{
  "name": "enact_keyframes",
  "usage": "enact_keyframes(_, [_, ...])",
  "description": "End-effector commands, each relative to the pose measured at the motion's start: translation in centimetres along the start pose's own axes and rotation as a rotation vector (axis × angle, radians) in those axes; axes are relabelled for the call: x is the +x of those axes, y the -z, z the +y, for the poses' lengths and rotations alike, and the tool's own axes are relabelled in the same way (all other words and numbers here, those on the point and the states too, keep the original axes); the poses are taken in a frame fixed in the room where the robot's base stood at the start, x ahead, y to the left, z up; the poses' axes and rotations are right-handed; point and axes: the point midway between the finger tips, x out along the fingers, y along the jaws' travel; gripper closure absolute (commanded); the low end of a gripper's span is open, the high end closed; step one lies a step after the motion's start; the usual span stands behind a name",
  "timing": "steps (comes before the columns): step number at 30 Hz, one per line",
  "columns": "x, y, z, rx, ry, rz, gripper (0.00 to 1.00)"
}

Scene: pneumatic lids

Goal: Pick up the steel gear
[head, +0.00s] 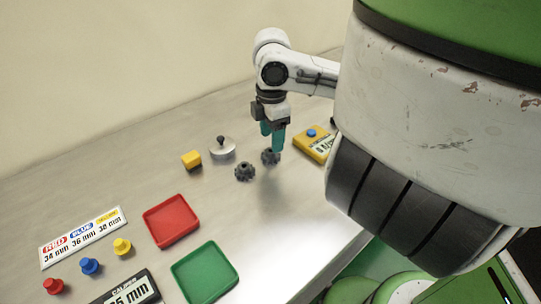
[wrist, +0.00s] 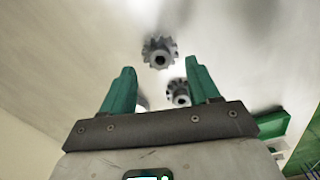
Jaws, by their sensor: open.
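Two dark grey toothed gears stand close together on the table, one (head: 245,172) at the left and one (head: 270,157) below my gripper's fingertips. I cannot tell from colour which is the steel one. My gripper (head: 271,140) has teal fingers, points down and is open and empty. In the wrist view one gear (wrist: 160,52) shows ahead between and beyond the fingertips (wrist: 160,68). The other gear (wrist: 178,93) shows nearer, beside the inner side of the right finger. In the head view the finger partly covers the top of the gear below it.
A silver lid with a dark knob (head: 222,148) and a yellow block (head: 191,160) stand left of the gears. A red tray (head: 171,220), green tray (head: 205,272), coloured knobs (head: 90,266) and a label card (head: 83,237) lie nearer.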

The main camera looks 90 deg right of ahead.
Motion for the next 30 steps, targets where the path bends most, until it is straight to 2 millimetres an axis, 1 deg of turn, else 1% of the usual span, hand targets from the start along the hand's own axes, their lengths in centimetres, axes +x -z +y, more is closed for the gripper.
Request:
enact_keyframes(1, [0.9,-0.1,0.0,0.003,0.003,0.001,0.39])
enact_keyframes(3, [1.9,-0.1,0.0,0.003,0.003,0.001,0.39])
enact_keyframes(7, [3.5,-0.1,0.0,0.001,0.002,0.001,0.39])
enact_keyframes(10, [3.9,-0.1,0.1,0.001,0.0,0.0,0.39])
enact_keyframes(17, [4.0,-0.1,0.1,0.001,0.0,0.001,0.4])
enact_keyframes(30, [3.9,-0.1,0.1,0.001,-0.001,0.001,0.82])
